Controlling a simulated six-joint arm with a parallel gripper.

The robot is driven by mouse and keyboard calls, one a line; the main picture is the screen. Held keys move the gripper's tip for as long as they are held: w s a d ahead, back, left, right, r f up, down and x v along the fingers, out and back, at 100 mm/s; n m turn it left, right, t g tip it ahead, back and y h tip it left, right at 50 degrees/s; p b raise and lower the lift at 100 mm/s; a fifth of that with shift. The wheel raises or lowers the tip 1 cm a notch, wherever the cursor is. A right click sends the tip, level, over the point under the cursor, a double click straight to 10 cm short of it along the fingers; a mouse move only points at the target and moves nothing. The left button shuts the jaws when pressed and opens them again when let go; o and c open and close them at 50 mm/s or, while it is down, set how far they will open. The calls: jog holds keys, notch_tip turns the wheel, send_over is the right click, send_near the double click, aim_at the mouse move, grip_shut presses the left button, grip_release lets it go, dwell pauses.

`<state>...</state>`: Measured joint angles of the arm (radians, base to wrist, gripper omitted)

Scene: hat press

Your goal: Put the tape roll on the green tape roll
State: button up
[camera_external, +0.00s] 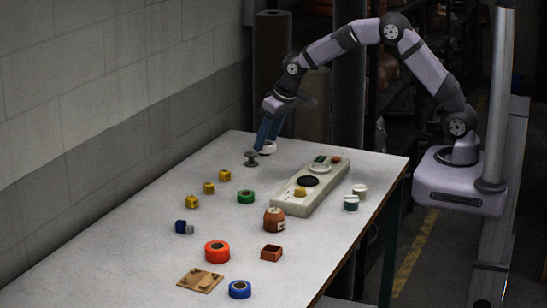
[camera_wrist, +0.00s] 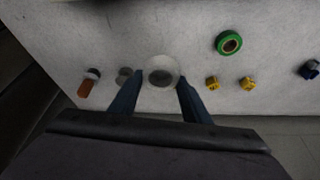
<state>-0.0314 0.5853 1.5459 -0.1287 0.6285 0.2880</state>
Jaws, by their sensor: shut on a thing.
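My gripper (camera_external: 265,145) is at the far left end of the table, its blue fingers pointing down. It is shut on a white tape roll (camera_external: 268,148). In the wrist view the tape roll (camera_wrist: 163,66) sits between the two fingertips (camera_wrist: 160,80). I cannot tell whether it touches the table or hangs just above it. The green tape roll (camera_external: 246,197) lies flat on the table, nearer the camera and apart from my gripper. It also shows in the wrist view (camera_wrist: 229,43), up and right of the fingers, with its ring uncovered.
A grey knob-like piece (camera_external: 252,160) stands close beside my fingers. Several yellow blocks (camera_external: 209,188) lie left of the green roll. A long pale panel (camera_external: 326,184) lies to its right. An orange roll (camera_external: 217,252) and a blue roll (camera_external: 240,289) are near the front.

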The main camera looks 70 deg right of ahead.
jog(key=a+n, duration=0.2)
jog(key=a, duration=0.7)
jog(key=r+n+y+p, duration=0.1)
jog(key=r, duration=0.1)
send_over(241, 192)
jog(key=s, duration=0.2)
jog(key=shift+w+f+p, duration=0.15)
jog(key=shift+f+p, duration=1.3)
jog(key=shift+f, duration=3.35)
jog(key=shift+f, duration=0.1)
jog(key=shift+f, duration=0.15)
jog(key=o, duration=1)
jog(key=shift+o, duration=0.2)
